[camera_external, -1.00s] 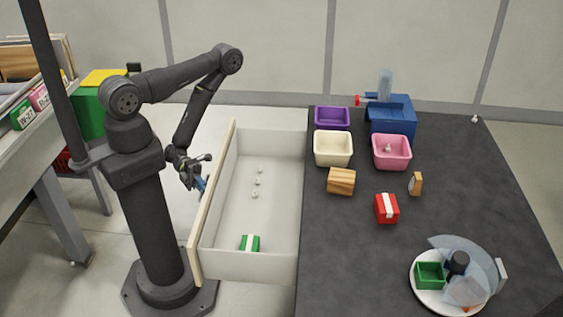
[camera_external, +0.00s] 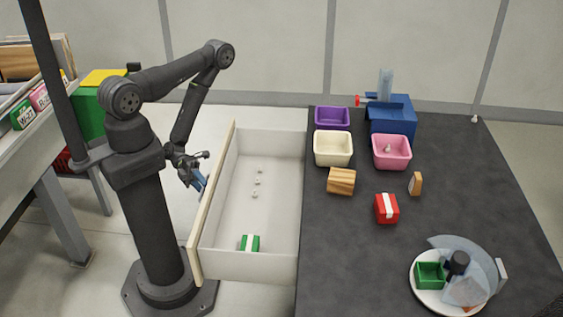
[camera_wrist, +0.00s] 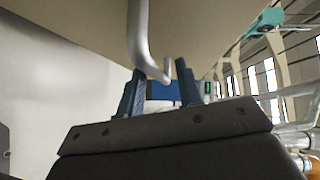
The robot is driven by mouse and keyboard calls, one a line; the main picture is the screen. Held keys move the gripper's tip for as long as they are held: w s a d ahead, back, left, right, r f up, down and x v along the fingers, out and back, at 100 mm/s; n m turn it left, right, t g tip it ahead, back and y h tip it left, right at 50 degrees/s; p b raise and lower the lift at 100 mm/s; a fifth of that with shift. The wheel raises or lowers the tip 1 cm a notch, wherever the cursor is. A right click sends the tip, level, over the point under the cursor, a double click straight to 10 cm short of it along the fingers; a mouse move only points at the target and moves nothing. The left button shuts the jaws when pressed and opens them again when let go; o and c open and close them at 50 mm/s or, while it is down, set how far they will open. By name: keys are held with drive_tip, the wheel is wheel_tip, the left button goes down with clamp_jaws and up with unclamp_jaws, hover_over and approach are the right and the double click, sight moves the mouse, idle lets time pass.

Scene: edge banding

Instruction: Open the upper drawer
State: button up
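The upper drawer (camera_external: 225,220) stands pulled out to the left of the dark-topped cabinet, its pale inside open to view. Its wooden front panel (camera_external: 212,205) faces my arm. My gripper (camera_external: 200,182) is just outside this panel, at its left side. In the wrist view my gripper's two blue fingers (camera_wrist: 160,88) are spread apart. The grey metal handle (camera_wrist: 139,35) runs down from above, and its bent end shows between the fingertips with visible gaps on both sides. The handle is hidden in the external view.
The drawer holds a green-and-white block (camera_external: 250,243) and several small white pieces (camera_external: 257,183). On the cabinet top (camera_external: 340,260) are bins, a wooden block (camera_external: 341,181), a red block (camera_external: 387,208) and a white plate (camera_external: 421,300). A rack stands left of my arm.

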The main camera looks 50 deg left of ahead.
drive_tip(key=a+r, duration=0.2)
drive_tip(key=a, duration=1.3)
drive_tip(key=shift+a, duration=0.3)
drive_tip(key=shift+d+r, duration=0.1)
idle(0.4)
drive_tip(key=d+f, duration=0.1)
drive_tip(key=d, duration=1.1)
drive_tip(key=shift+f, duration=0.4)
drive_tip(key=shift+d, duration=0.15)
drive_tip(key=shift+a+r, duration=0.9)
drive_tip(key=shift+a, duration=5)
drive_tip(key=shift+s+d+f, duration=0.1)
drive_tip(key=shift+d+f, duration=0.3)
drive_tip(key=shift+d, duration=2.35)
drive_tip(key=shift+w+d+f, duration=0.1)
drive_tip(key=shift+d+f, duration=0.35)
drive_tip(key=shift+d, duration=2.25)
drive_tip(key=shift+s+d+f, duration=0.1)
drive_tip(key=shift+d+f, duration=0.3)
drive_tip(key=shift+d, duration=2.35)
drive_tip(key=shift+w+d, duration=0.25)
drive_tip(key=shift+d, duration=0.05)
